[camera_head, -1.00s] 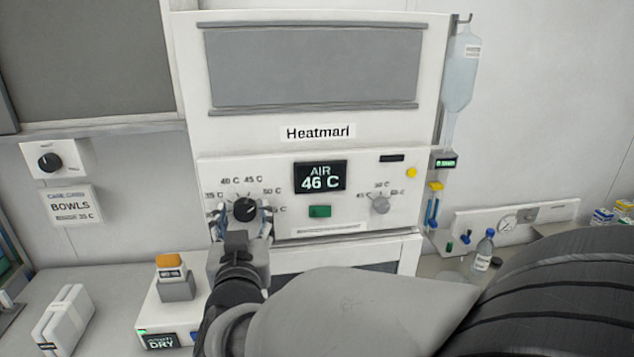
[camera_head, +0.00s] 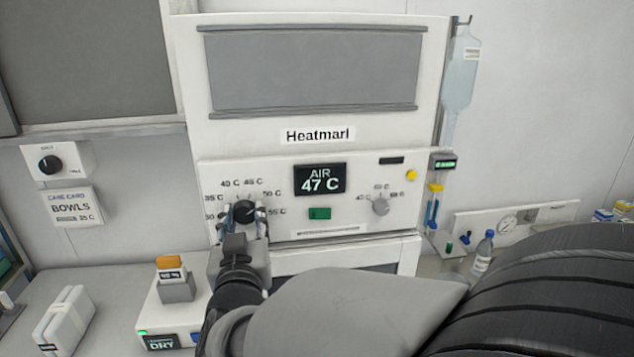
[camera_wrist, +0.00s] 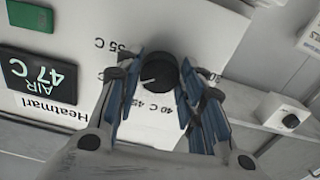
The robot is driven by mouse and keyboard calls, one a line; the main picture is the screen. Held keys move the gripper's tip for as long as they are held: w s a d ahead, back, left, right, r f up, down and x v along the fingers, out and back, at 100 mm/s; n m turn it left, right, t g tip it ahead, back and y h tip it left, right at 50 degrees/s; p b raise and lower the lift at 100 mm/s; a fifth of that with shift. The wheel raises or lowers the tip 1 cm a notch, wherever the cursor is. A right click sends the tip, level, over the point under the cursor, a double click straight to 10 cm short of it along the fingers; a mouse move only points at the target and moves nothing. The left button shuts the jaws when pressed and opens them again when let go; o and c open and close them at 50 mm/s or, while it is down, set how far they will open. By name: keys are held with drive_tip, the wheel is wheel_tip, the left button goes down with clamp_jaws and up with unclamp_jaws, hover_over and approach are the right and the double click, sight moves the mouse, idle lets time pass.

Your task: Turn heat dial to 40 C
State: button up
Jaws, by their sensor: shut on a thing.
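The heat dial (camera_head: 244,211) is a round black knob on the white Heatmari panel, ringed by temperature labels. In the wrist view, the dial (camera_wrist: 160,72) sits between the blue-lined fingers of my gripper (camera_wrist: 159,77), which are shut on its sides. My gripper (camera_head: 245,220) also shows at the dial in the head view. The dial's white pointer line points left and slightly down in the upside-down wrist view, towards the partly hidden 50 C label. The 40 C label (camera_head: 230,184) is at the dial's upper left. The display (camera_head: 320,180) reads AIR 47 C.
A green button (camera_head: 319,213) and a smaller grey dial (camera_head: 380,206) are on the panel to the right. A separate dial (camera_head: 50,163) is on the wall at left, above a BOWLS card (camera_head: 72,207). A box marked DRY (camera_head: 160,341) stands below on the counter.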

drive_tip(key=n+p, duration=0.2)
drive_tip(key=n, duration=0.2)
drive_tip(key=shift+r, duration=0.15)
drive_tip(key=n+p, duration=0.2)
drive_tip(key=n, duration=0.1)
drive_tip(key=shift+n+p, duration=0.3)
drive_tip(key=shift+n, duration=0.1)
drive_tip(key=n+p, duration=0.2)
drive_tip(key=n, duration=0.1)
drive_tip(key=shift+n+p, duration=0.85)
drive_tip(key=shift+n, duration=1.15)
drive_tip(key=o, duration=1.1)
